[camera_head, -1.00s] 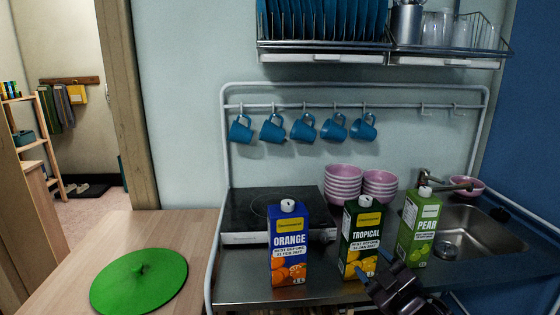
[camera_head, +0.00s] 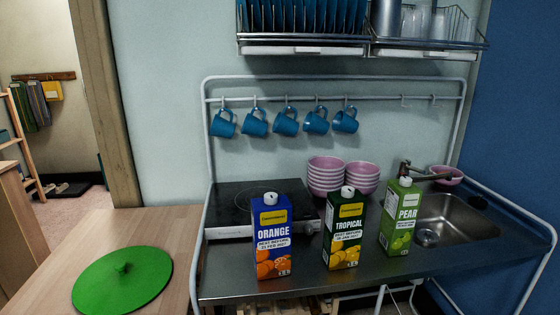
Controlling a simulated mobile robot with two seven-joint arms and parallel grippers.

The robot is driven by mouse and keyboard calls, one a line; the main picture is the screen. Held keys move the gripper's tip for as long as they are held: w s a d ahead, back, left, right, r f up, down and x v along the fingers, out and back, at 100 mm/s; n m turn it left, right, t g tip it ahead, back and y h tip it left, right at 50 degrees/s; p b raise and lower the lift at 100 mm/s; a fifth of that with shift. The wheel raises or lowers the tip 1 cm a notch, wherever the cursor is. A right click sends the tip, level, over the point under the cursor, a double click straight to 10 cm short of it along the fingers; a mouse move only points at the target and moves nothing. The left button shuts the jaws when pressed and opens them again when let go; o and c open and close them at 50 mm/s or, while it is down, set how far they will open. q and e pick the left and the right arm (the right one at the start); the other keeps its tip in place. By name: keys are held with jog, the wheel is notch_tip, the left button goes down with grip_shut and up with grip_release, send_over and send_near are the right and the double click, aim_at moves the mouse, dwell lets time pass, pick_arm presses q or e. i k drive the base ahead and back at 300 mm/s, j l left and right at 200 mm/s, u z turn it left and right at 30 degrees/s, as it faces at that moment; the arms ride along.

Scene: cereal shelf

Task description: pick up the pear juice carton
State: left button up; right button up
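The pear juice carton (camera_head: 400,219) is light green with a white cap and the word PEAR. It stands upright on the steel counter, at the right of a row of cartons and just left of the sink. The dark green tropical carton (camera_head: 343,232) stands to its left, with a gap between them. The blue orange juice carton (camera_head: 271,238) stands further left. Nothing covers the front of the pear carton. Neither of my grippers is in view.
A sink (camera_head: 455,220) with a tap lies right of the pear carton. Stacked pink bowls (camera_head: 326,177) stand behind the cartons. A hob (camera_head: 235,203) is at the left. Blue mugs (camera_head: 286,122) hang above. A green lid (camera_head: 122,282) lies on the wooden top.

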aim_at(401, 205)
jog(key=i+z, duration=0.15)
jog(key=z, duration=0.3)
jog(key=i+j+z, duration=0.1)
jog(key=z, duration=0.35)
jog(key=i+j+z, duration=0.2)
jog(key=z, duration=0.25)
jog(key=i+l+u, duration=0.45)
jog(key=l, duration=0.3)
